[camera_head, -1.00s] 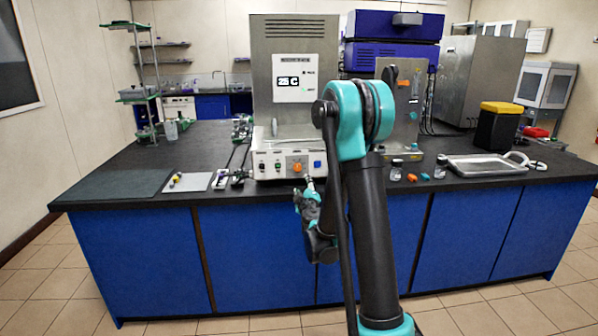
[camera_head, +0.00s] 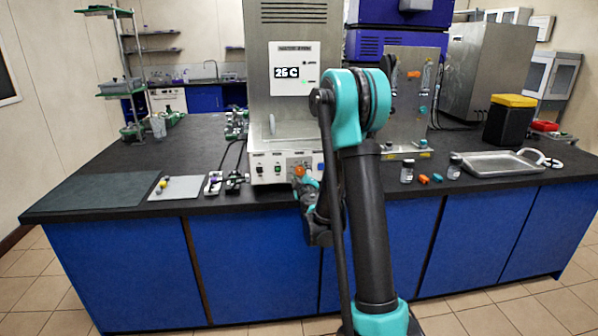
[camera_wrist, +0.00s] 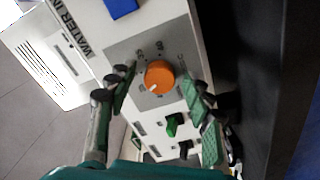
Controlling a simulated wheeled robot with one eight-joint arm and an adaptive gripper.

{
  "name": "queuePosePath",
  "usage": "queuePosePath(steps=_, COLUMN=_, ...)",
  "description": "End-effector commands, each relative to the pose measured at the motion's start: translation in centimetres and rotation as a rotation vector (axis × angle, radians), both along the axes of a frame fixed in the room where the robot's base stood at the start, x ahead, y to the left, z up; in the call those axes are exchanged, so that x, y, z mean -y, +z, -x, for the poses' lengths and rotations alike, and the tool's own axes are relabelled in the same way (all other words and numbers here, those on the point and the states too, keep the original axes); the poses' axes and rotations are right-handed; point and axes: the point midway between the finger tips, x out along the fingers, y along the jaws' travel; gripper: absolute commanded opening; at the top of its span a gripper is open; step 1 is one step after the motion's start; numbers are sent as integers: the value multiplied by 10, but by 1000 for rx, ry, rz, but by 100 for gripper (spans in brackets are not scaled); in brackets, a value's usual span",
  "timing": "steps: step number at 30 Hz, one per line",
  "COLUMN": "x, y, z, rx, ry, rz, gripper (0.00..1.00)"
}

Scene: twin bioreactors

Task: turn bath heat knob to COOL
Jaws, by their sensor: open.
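The orange bath heat knob (camera_wrist: 159,76) sits on a grey dial plate on the white front panel of the bath. In the head view the knob (camera_head: 299,171) shows just above my gripper (camera_head: 305,187), which is partly hidden by my arm.
A green switch (camera_wrist: 173,124) and a blue button (camera_wrist: 122,8) flank the knob on the panel. Glass bottles (camera_head: 407,172), small orange and blue pieces and a metal tray (camera_head: 490,164) lie to the right. A dark mat (camera_head: 95,192) lies at the left.

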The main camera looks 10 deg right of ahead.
Motion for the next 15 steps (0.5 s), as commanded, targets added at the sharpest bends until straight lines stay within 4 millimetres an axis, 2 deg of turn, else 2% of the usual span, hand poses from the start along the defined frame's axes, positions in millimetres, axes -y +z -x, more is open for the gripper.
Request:
queuePosePath(steps=6, x=0, y=0, z=0, rx=0, ry=0, rz=0, gripper=51)
queuePosePath(steps=15, x=0, y=0, z=0, rx=0, ry=0, rz=0, gripper=15)
